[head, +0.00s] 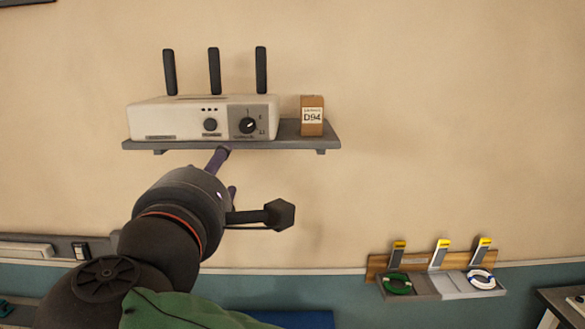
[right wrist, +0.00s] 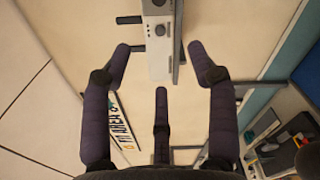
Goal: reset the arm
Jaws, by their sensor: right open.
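A white box-shaped device (head: 160,117) with three black antennas sits on a grey wall shelf (head: 328,143). Its front has a round knob (head: 210,125) and, on a grey panel, a black dial (head: 248,125). In the head view my right gripper (head: 227,170) is just in front of and below the shelf, one finger overlapping its front edge. The right wrist view shows the gripper (right wrist: 160,62) with its dark fingers spread and nothing between them. The device (right wrist: 160,60) shows beyond the fingertips, at top centre; contact cannot be seen. My left gripper is out of view.
A brown box marked D94 (head: 313,128) stands on the shelf, right of the device. A low wall rack (head: 415,293) at lower right holds yellow-topped tools and green and white coils. A table corner (head: 570,304) is at far right. Wall between is clear.

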